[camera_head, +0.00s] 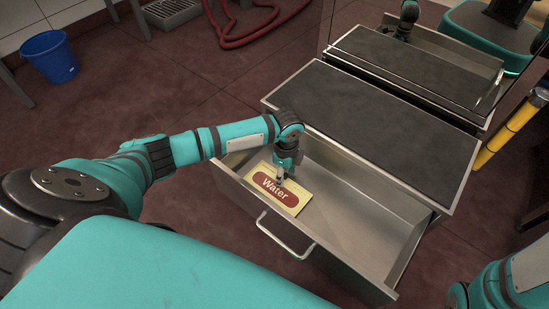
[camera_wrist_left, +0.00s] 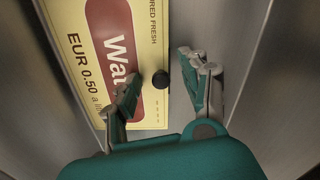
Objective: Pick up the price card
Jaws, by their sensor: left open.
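The price card (camera_head: 276,191) is a yellow card with a dark red oval reading "Water". It lies in the left end of an open metal drawer (camera_head: 362,226). In the left wrist view the card (camera_wrist_left: 82,58) also shows "EUR 0.50" and a small black knob (camera_wrist_left: 161,79) on its face. My left gripper (camera_head: 281,180) reaches down over the card. In the left wrist view its open fingers (camera_wrist_left: 164,72) stand on either side of the knob, one over the card, the other beside its edge. My right gripper is out of view.
A metal cabinet with a dark top (camera_head: 375,122) stands right behind the drawer. The drawer handle (camera_head: 285,237) faces my base, and the drawer walls stand close around the left gripper. A blue bucket (camera_head: 50,57) is on the floor at the far left. The drawer's right part is empty.

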